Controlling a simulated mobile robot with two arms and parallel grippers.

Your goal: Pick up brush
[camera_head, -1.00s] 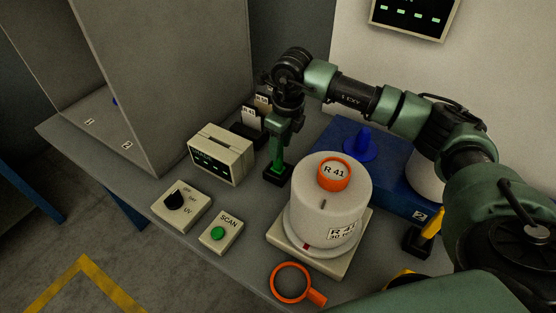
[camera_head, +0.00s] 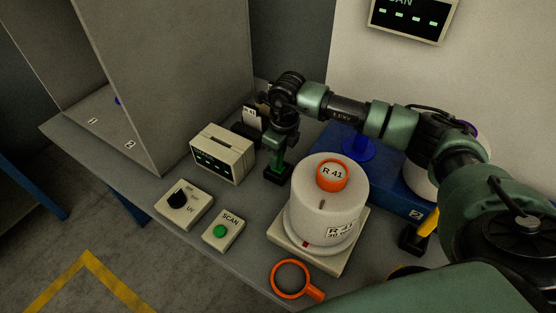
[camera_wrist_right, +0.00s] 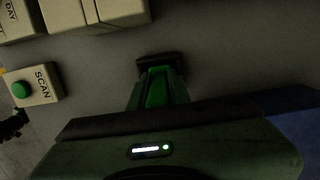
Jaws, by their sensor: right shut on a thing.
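The brush is a green handle standing in a small black holder (camera_head: 277,175) on the table, behind the white bobbin. In the right wrist view the green brush handle (camera_wrist_right: 157,88) runs between my fingers, with the black holder (camera_wrist_right: 160,60) just beyond. My right gripper (camera_head: 281,161) points down over the holder and is shut on the brush handle. The brush's lower end is hidden in the holder. My left gripper is not in view.
A white bobbin (camera_head: 325,211) marked R 41 stands on a pale base close to my right gripper. A display box (camera_head: 222,154), a UV switch box (camera_head: 184,205) and a SCAN button box (camera_head: 223,230) stand left.

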